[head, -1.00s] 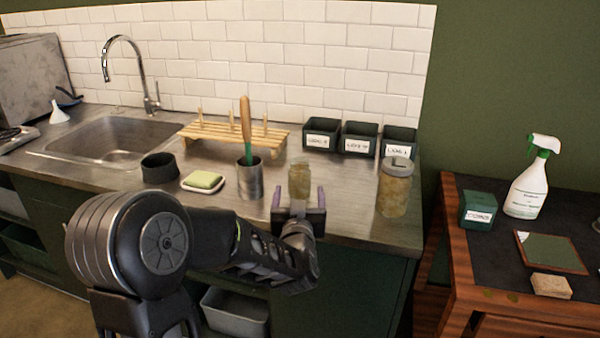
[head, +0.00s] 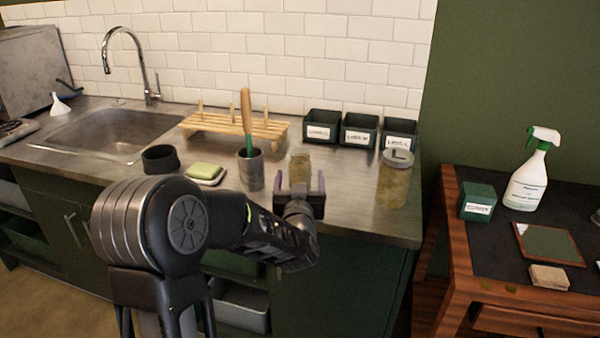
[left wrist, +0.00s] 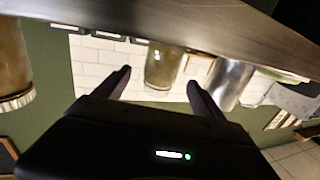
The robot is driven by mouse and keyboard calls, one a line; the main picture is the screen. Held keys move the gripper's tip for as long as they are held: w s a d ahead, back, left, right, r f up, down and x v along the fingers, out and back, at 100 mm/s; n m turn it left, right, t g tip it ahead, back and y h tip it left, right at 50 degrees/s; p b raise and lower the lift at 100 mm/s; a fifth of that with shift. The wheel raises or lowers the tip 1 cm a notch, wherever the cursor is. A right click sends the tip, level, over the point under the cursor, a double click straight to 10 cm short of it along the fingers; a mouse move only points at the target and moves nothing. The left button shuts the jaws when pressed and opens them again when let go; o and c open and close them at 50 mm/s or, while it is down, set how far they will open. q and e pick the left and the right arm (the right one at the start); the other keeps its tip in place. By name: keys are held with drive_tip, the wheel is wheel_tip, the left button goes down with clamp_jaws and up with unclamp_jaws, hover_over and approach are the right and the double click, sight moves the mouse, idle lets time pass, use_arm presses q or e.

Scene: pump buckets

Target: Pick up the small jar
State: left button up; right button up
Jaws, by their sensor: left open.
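The small jar (head: 300,167) is a yellowish glass jar standing upright on the steel counter, with its lower part hidden by my left gripper. My left gripper (head: 300,182) is open at the counter's front edge, just in front of the small jar. In the left wrist view, which is upside down, the small jar (left wrist: 163,66) shows beyond and between the open fingers (left wrist: 160,80). I cannot tell whether the fingers flank it. A larger lidded jar (head: 393,182) stands to the right. My right gripper is out of view.
A metal cup (head: 251,170) with a wooden-handled brush stands left of the small jar. A soap dish (head: 205,175), a dark round pot (head: 160,159) and a wooden rack (head: 232,129) are further left. Labelled dark bins (head: 359,132) stand behind. A side table (head: 480,262) is at right.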

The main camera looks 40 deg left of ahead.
sight(300, 172)
use_arm(q)
drive_tip(key=x, duration=0.4)
drive_tip(key=shift+w+a+p, duration=0.25)
drive_tip(key=shift+p, duration=0.1)
drive_tip(key=shift+c, duration=0.3)
drive_tip(key=c, duration=1.6)
drive_tip(key=shift+r, duration=0.15)
wheel_tip(300, 172, up, 10)
drive_tip(key=shift+f+p, duration=0.1)
drive_tip(key=shift+p, duration=0.3)
wheel_tip(300, 172, up, 4)
drive_tip(key=p, duration=0.3)
